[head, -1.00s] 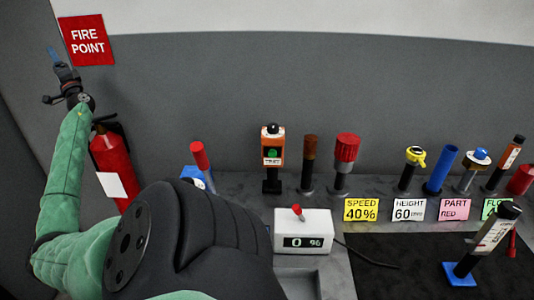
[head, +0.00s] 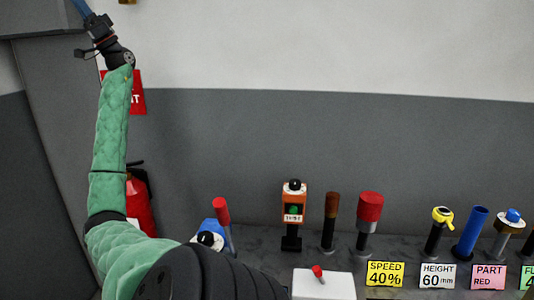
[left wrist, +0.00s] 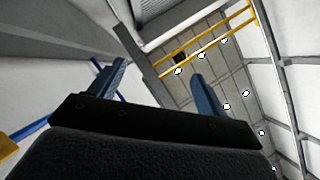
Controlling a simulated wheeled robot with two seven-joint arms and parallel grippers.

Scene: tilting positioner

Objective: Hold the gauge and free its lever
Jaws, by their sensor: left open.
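My left arm reaches up at the left of the head view, and its gripper (head: 82,7) is at the top left edge, far above the bench. In the left wrist view the two blue fingers (left wrist: 158,88) stand wide apart with nothing between them, pointing towards the ceiling. I cannot tell which thing is the gauge. A white box with a small red lever (head: 318,274) is cut off at the bottom edge. A red-handled stick (head: 222,211) leans beside a blue and white thing (head: 208,232), partly hidden by my arm. My right gripper is not in view.
Along the bench stand an orange control box (head: 294,202), a brown handle (head: 331,207), a red knob (head: 370,208), a yellow-topped handle (head: 441,217) and a blue tube (head: 472,229). Label cards (head: 385,273) stand in front. A fire extinguisher (head: 138,205) hangs left, behind my arm.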

